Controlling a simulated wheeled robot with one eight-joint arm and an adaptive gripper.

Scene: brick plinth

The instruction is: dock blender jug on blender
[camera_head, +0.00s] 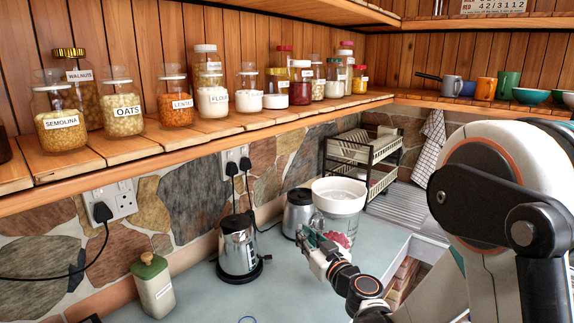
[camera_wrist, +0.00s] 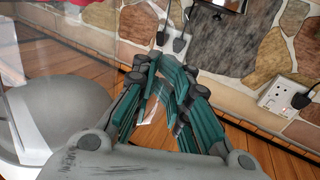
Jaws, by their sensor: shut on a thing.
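The blender jug (camera_head: 338,197) is a clear vessel with a wide white top and red showing low down. It is upright in the middle of the head view. Its clear wall (camera_wrist: 30,85) fills the left of the wrist view. The squat grey blender base (camera_head: 296,214) stands on the counter just left of the jug, partly overlapped by it. I cannot tell the gap between them. My gripper (camera_head: 318,246) is at the jug's near left side. In the wrist view its teal fingers (camera_wrist: 160,95) are closed together on a clear part, likely the jug's handle, mostly hidden.
A metal kettle (camera_head: 238,249) stands left of the blender, with a green-lidded jar (camera_head: 152,284) nearer. Wall sockets (camera_head: 114,201) have trailing cords. A long shelf (camera_head: 200,132) with several jars overhangs the counter. A dish rack (camera_head: 362,155) is behind; the counter (camera_head: 205,300) is clear in front.

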